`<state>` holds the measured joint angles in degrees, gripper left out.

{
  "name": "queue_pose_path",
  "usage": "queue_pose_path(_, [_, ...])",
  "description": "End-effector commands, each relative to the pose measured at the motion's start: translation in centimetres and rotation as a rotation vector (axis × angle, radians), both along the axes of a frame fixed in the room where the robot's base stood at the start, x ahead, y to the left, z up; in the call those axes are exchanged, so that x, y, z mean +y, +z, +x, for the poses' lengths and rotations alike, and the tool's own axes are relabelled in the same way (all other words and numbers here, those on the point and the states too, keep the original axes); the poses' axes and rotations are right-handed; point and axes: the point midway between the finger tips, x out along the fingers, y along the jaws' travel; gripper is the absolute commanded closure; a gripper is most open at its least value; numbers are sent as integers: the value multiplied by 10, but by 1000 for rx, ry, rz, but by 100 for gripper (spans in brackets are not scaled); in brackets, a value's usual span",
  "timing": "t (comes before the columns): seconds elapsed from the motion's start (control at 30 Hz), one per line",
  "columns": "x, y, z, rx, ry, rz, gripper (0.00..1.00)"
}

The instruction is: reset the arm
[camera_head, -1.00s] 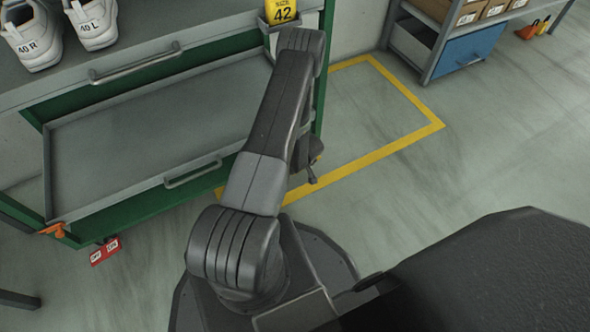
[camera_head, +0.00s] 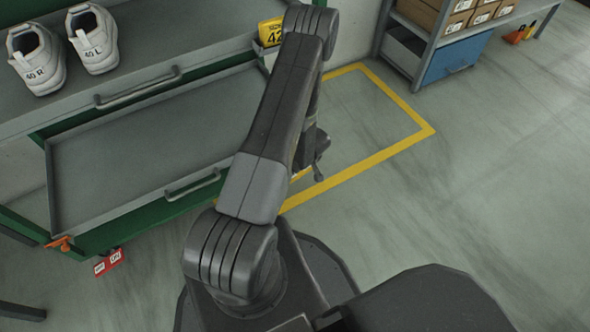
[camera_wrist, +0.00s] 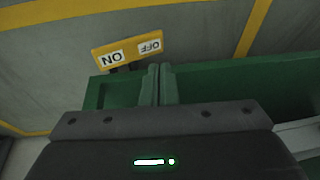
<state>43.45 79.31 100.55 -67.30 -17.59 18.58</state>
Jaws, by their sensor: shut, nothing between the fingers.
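My arm reaches up the middle of the head view beside the green and grey cart (camera_head: 100,237). My gripper (camera_head: 319,172) hangs below its far end, small and partly hidden by the arm, over the floor right of the cart. It is shut with nothing held. In the wrist view, the dark gripper body (camera_wrist: 160,122) fills the lower part. Green cart parts (camera_wrist: 220,82) and a yellow plate marked ON and OFF (camera_wrist: 128,50) lie beyond it.
White shoes (camera_head: 92,40) stand on the cart's top above an empty grey tray (camera_head: 130,150). Shelving with boxes (camera_head: 455,18) and a blue bin (camera_head: 455,60) stands back right. Yellow-lined floor (camera_head: 375,115) is clear.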

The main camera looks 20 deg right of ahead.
Motion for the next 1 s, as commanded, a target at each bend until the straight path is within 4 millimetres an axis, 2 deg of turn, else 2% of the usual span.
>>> queue_pose_path(0.03, [-1,6,-1,0,-1,0,100])
queue_pose_path(0.17, [-1,11,-3,0,1,0,100])
queue_pose_path(0.57, [-1,8,-3,0,1,0,100])
queue_pose_path(0.77, [2,-16,3,1,2,2,100])
queue_pose_path(1.0, [8,-61,16,1,3,1,100])
